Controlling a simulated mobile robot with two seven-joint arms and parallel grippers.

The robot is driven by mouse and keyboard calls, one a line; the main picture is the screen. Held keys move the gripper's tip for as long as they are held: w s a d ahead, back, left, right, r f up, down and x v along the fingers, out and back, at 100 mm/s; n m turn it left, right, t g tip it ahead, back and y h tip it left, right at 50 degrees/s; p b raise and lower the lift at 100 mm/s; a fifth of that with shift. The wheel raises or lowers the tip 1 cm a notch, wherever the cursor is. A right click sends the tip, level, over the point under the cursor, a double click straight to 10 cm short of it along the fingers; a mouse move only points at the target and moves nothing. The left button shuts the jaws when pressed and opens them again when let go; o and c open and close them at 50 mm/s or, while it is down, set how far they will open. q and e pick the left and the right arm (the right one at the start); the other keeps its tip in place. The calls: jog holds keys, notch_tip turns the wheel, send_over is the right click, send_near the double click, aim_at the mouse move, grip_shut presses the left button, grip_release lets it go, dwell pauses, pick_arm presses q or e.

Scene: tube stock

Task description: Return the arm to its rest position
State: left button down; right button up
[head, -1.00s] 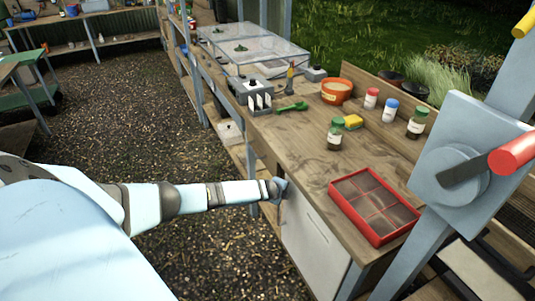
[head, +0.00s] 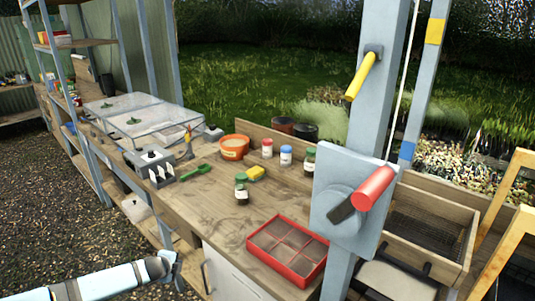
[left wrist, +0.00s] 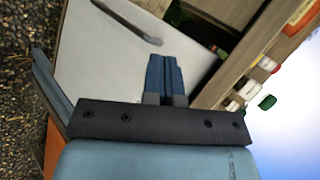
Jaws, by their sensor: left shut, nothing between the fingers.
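My left arm comes in from the lower left in the head view. Its gripper (head: 174,268) is low, in front of the wooden bench and left of the white cabinet door (head: 232,278). In the left wrist view the two blue fingers (left wrist: 164,75) are together, with nothing between them. The white door also shows behind them there (left wrist: 100,55), with its grey handle (left wrist: 135,22). I cannot tell whether the fingers touch the door. My right gripper is in neither view.
The bench top holds a red sectioned tray (head: 258,252), several jars, a yellow sponge (head: 257,172), an orange pot (head: 234,147) and a green trowel (head: 196,172). A grey post with a red-handled crank (head: 374,187) stands at the right. Gravel floor (head: 60,215) is open at the left.

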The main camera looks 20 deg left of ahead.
pick_arm(q)
jog(key=s+d+f+n+h+p, duration=0.1)
jog(key=s+d+h, duration=0.1)
jog(key=s+d, duration=0.5)
jog(key=s+d+n+h+p, duration=0.1)
jog(key=s+d+n, duration=0.15)
jog(key=d, duration=0.85)
jog(key=s+d+f+n+h+p, duration=0.1)
jog(key=s+d+h, duration=0.1)
jog(key=s+d, duration=0.5)
jog(key=s+d+r+n+t+p, duration=0.1)
jog(key=s+d+r+n+p, duration=0.2)
jog(key=s+d+r+n, duration=0.5)
jog(key=s+d+r, duration=0.2)
jog(key=s+r, duration=0.1)
jog(key=shift+s+d+n+t, duration=0.2)
jog(key=shift+s+n+t, duration=0.15)
jog(key=shift+t, duration=0.05)
